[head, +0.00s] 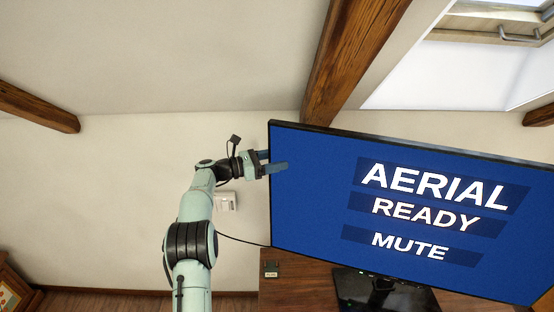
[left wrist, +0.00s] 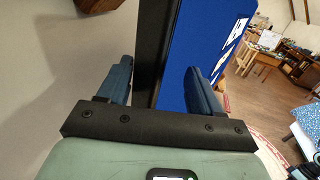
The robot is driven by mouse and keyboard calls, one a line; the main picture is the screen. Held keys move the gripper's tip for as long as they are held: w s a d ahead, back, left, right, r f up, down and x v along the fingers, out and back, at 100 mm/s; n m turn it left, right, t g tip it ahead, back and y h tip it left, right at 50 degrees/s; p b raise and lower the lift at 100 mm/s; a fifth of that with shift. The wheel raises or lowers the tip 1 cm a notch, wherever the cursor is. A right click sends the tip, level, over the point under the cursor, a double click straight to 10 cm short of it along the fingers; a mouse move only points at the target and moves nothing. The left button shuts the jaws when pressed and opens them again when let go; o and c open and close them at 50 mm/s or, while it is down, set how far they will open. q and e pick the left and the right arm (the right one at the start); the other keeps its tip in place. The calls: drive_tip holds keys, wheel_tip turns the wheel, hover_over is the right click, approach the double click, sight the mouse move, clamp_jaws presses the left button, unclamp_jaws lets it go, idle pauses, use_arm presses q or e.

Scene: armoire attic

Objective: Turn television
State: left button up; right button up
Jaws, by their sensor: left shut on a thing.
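The television (head: 310,200) is a large flat screen, lit blue with the words AERIAL READY MUTE, at the right of the head view. It appears tilted in the picture, its right side lower. My left gripper (head: 274,168) is at its left edge, in the upper half. In the left wrist view, the television's dark edge and blue screen (left wrist: 182,60) lie between the two blue fingers of the left gripper (left wrist: 159,68). The gripper is shut on this edge. The far finger is hidden behind the television in the head view. My right gripper is not in view.
The television stands above a wooden cabinet (head: 300,287) with a black base (head: 385,294) on top. A cable (head: 240,240) runs behind it on the left. A wooden beam (head: 350,55) slopes down above. The left wrist view shows a wooden table (left wrist: 264,55) farther off.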

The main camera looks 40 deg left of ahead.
use_arm(q)
drive_tip(key=v, duration=1.2)
drive_tip(key=shift+s+a+b, duration=0.25)
drive_tip(key=shift+a+b, duration=0.05)
drive_tip(key=shift+b, duration=0.1)
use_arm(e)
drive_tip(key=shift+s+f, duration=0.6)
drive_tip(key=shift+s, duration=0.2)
